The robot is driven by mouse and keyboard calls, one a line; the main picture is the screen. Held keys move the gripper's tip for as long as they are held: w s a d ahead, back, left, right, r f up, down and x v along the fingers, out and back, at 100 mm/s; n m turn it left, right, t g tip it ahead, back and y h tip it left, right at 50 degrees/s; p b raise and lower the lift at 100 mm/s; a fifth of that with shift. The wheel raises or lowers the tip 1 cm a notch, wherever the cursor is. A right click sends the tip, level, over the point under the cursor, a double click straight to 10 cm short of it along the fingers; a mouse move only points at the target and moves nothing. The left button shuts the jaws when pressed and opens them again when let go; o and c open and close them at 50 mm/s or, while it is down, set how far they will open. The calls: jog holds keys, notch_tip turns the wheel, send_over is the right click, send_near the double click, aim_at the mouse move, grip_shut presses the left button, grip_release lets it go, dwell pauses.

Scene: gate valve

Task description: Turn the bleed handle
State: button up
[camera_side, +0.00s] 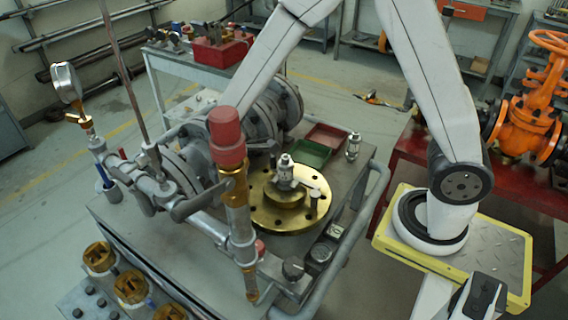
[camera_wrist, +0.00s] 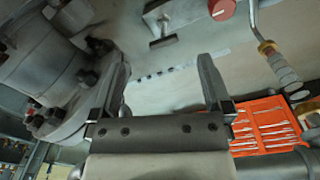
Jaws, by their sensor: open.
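In the side view a flat grey lever (camera_side: 200,201) sits on the grey pipe assembly (camera_side: 150,180), left of a brass fitting (camera_side: 236,190) with a red cap (camera_side: 227,135). It looks like the bleed handle, but I cannot be sure. My gripper (camera_wrist: 165,72) is open in the wrist view, its two fingers apart with nothing seen between them. A grey bar-shaped part (camera_wrist: 163,25) and a red round part (camera_wrist: 221,8) lie beyond the fingertips. In the side view my arm reaches down-left behind the red cap; the fingers cannot be made out there.
A grey bolted flange (camera_wrist: 60,85) stands close left of my fingers in the wrist view; an orange tool tray (camera_wrist: 265,125) is at the right. In the side view a gauge (camera_side: 65,82), a brass flange (camera_side: 285,212) and a cart rail (camera_side: 365,210) surround the pipework.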

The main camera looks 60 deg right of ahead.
aim_at(226, 221)
jog(key=a+f+n, duration=0.1)
jog(key=w+a+f+n, duration=0.1)
jog(key=a+n, duration=0.1)
jog(key=shift+w, duration=0.15)
jog(key=shift+d, duration=0.1)
jog(key=shift+f, duration=3.9)
jog(key=c, duration=1.3)
